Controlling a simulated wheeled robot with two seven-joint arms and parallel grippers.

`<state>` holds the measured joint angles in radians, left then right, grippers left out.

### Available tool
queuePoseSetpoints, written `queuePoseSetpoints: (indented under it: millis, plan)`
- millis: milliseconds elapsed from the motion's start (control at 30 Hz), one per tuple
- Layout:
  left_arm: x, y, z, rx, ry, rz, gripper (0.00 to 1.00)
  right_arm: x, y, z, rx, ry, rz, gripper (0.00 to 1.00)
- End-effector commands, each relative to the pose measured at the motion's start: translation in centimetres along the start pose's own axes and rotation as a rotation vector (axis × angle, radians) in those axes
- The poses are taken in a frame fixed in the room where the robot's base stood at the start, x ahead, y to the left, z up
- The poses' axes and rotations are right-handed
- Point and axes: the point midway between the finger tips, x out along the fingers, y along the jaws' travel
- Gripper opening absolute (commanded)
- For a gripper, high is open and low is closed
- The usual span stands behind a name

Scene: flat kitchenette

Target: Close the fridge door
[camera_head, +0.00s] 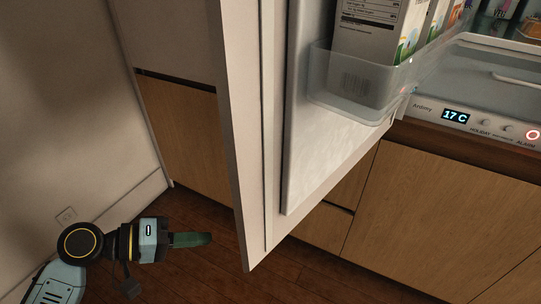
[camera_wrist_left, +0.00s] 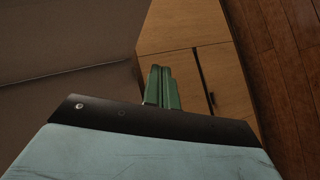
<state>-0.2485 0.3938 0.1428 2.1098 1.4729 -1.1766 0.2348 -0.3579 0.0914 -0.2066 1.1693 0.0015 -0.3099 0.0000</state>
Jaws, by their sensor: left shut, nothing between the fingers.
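The fridge door (camera_head: 246,150) stands open in the head view, its edge towards me and its inner side facing right. A clear door shelf (camera_head: 352,90) on it holds several cartons (camera_head: 366,32). The fridge interior (camera_head: 490,75) shows at the top right, above a panel reading 17 C (camera_head: 455,115). My left gripper (camera_head: 210,239) is shut and empty, low at the left, on the outer side of the door, and looks apart from it. Its green fingers are together in the left wrist view (camera_wrist_left: 162,88). My right gripper is not in view.
Wooden cabinet fronts (camera_head: 440,210) lie under the fridge, and another wooden panel (camera_head: 185,135) is behind the door at the left. The dark wooden floor (camera_head: 320,275) is clear below the door.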

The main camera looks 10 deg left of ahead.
Motion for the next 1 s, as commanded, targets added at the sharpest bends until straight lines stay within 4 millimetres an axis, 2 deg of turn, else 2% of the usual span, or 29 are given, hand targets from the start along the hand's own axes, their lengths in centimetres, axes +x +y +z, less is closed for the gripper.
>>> queuePoseSetpoints:
  millis: [33, 200, 333, 467, 567, 667, 1000]
  plan:
    - [-2.0, 3.3, -1.3, -0.042, -0.034, 0.047, 0.0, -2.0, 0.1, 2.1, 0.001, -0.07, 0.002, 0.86]
    - [-6.9, 9.6, -3.5, -0.159, -0.143, 0.216, 0.0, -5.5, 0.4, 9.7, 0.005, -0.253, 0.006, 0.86]
    - [-9.7, 12.9, -4.6, -0.202, -0.199, 0.311, 0.0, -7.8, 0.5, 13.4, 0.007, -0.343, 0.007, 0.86]
    - [-11.2, 14.5, -5.1, -0.219, -0.228, 0.363, 0.0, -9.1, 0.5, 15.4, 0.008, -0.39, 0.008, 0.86]
    - [-11.1, 14.9, -5.1, -0.223, -0.236, 0.376, 0.0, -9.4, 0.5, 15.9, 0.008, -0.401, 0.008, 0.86]
    - [-10.1, 15.4, -4.8, -0.223, -0.238, 0.381, 0.0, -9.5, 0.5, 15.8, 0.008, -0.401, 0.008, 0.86]
    - [-3.7, 18.3, -3.6, -0.222, -0.235, 0.381, 0.0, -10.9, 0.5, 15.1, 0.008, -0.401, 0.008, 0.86]
